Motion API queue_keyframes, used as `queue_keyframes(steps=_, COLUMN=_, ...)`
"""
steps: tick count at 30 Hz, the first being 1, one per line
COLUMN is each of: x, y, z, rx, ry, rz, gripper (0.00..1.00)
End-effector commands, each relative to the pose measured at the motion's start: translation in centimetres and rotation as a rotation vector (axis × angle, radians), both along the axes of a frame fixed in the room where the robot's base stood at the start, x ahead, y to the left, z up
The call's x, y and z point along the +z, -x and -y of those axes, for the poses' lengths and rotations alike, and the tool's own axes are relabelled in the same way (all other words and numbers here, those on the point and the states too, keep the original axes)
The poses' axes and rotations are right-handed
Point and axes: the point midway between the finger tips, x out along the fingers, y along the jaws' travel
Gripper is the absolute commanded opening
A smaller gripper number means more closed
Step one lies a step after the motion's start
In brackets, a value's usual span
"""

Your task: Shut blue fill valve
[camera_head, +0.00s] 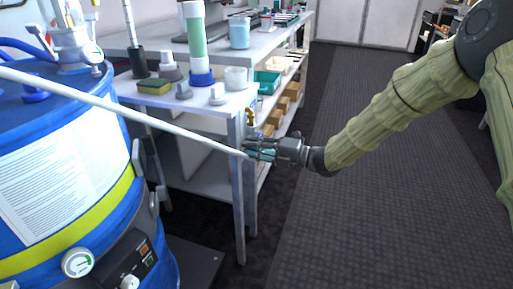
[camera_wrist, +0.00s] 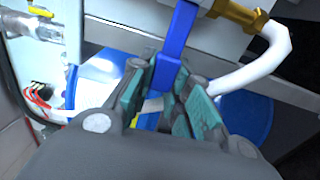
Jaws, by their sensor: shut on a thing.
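In the wrist view, a long blue lever (camera_wrist: 182,32), which looks like the blue fill valve's handle, runs down between my gripper's fingers. My gripper (camera_wrist: 172,80) has teal pads on both sides of the lever and is shut on it. A brass fitting (camera_wrist: 240,14) with a white hose is right of the lever. In the head view, my gripper (camera_head: 262,152) is at the near corner of the bench, beside the end of the long white hose (camera_head: 150,117). The lever itself is hard to make out there.
A blue drum (camera_head: 115,190) with a yellow band and gauge stands at left. The white bench (camera_head: 225,105) holds bottles, a sponge and cups, with trays on shelves beneath. Another valve with a yellow handle (camera_wrist: 40,12) shows in the wrist view. The dark floor at right is clear.

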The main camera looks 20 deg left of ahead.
Motion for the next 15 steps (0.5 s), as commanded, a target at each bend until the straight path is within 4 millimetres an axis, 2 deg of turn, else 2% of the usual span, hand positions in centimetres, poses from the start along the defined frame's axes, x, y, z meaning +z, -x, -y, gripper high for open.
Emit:
queue_keyframes(steps=8, x=-0.06, y=-0.05, z=0.05, rx=-0.001, ry=0.001, rz=0.002, gripper=0.00)
queue_keyframes(steps=9, x=-0.06, y=-0.04, z=0.05, rx=-0.001, ry=0.002, rz=0.002, gripper=0.20)
queue_keyframes(steps=12, x=-0.07, y=-0.03, z=0.04, rx=-0.001, ry=0.001, rz=0.001, gripper=0.38)
queue_keyframes(steps=13, x=-0.07, y=-0.03, z=0.04, rx=-0.001, ry=0.001, rz=0.001, gripper=0.41)
queue_keyframes(steps=15, x=-0.06, y=-0.02, z=0.03, rx=0.000, ry=0.001, rz=0.001, gripper=0.41)
